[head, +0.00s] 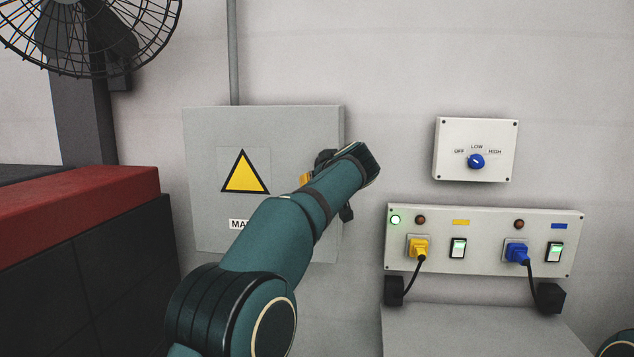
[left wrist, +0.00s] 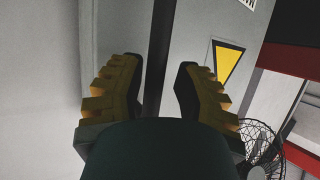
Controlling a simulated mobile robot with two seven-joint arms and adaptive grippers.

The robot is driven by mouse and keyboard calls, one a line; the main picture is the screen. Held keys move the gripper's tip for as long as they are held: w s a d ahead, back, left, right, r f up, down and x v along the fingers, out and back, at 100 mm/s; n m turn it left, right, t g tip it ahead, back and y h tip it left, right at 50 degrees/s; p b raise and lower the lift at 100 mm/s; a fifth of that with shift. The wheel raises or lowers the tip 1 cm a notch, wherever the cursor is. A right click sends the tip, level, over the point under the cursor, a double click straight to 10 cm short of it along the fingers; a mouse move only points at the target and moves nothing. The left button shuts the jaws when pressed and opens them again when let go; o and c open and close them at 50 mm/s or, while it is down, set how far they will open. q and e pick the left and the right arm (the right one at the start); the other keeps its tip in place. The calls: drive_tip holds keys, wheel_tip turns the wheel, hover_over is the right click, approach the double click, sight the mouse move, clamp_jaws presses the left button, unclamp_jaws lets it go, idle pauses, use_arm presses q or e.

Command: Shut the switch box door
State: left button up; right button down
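The grey switch box (head: 210,140) is on the wall in the head view, its front marked with a yellow warning triangle (head: 245,175). The triangle also shows in the left wrist view (left wrist: 228,62). My left gripper (head: 314,172) is at the right side of the box front, largely hidden behind my forearm. In the left wrist view its yellow-padded fingers (left wrist: 155,85) are apart, on either side of a dark bar (left wrist: 160,50) that looks like the door handle. I cannot tell whether they touch it, or whether the door is fully flush. My right gripper is not in view.
A dial box (head: 500,140) and a socket panel (head: 490,221) with yellow and blue plugs are to the right. A fan (head: 85,30) is at the upper left. A red-topped dark block (head: 95,195) stands at the left. A grey conduit (head: 233,60) rises above the switch box.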

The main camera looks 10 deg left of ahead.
use_arm(q)
drive_tip(key=shift+w+f, duration=0.1)
drive_tip(key=shift+w, duration=0.05)
drive_tip(key=v, duration=1.2)
drive_tip(key=shift+d+f, duration=0.1)
wheel_tip(320, 180, down, 21)
drive_tip(key=w+m+g+h, duration=0.3)
drive_tip(key=m+h, duration=0.1)
drive_tip(key=m, duration=0.1)
drive_tip(key=s+f+m+g+h, duration=0.15)
drive_tip(key=s+f, duration=0.25)
drive_tip(key=f, duration=0.7)
drive_tip(key=s+f+m+g+h, duration=0.1)
drive_tip(key=s+f+g+h, duration=0.15)
drive_tip(key=f, duration=0.85)
drive_tip(key=s+f+g+h, duration=0.2)
drive_tip(key=s+f, duration=1.1)
drive_tip(key=s+a+f+n+h, duration=0.1)
drive_tip(key=s+f, duration=0.5)
drive_tip(key=s, duration=1.1)
drive_tip(key=shift+a+f+n+g, duration=0.2)
drive_tip(key=shift+f+n+g, duration=0.1)
drive_tip(key=shift+n, duration=0.55)
